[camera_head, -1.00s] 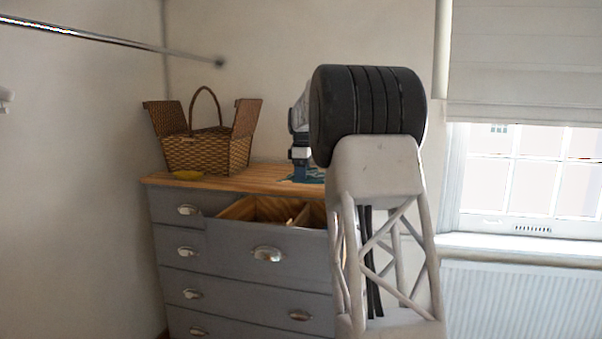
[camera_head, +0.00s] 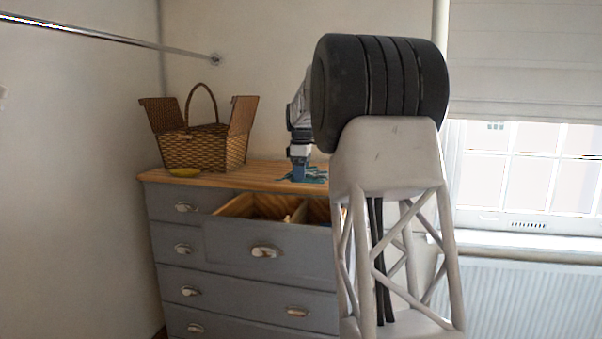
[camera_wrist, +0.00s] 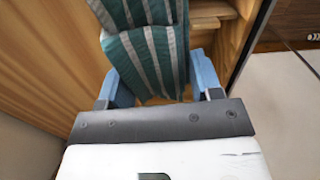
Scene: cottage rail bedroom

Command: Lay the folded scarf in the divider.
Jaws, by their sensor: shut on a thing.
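The folded scarf (camera_wrist: 150,60), teal with pale stripes, hangs between the blue fingers of my gripper (camera_wrist: 157,72) in the wrist view. The gripper is shut on it. In the head view my gripper (camera_head: 304,172) is low over the right part of the dresser top, with a bit of the teal scarf (camera_head: 319,175) beside it, partly hidden by my arm. The open top drawer (camera_head: 266,238) shows a wooden divider (camera_head: 299,212) splitting it into compartments. My arm hides the drawer's right end.
A metal rail (camera_head: 120,38) runs along the upper left. A window and radiator (camera_head: 520,295) are at the right.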

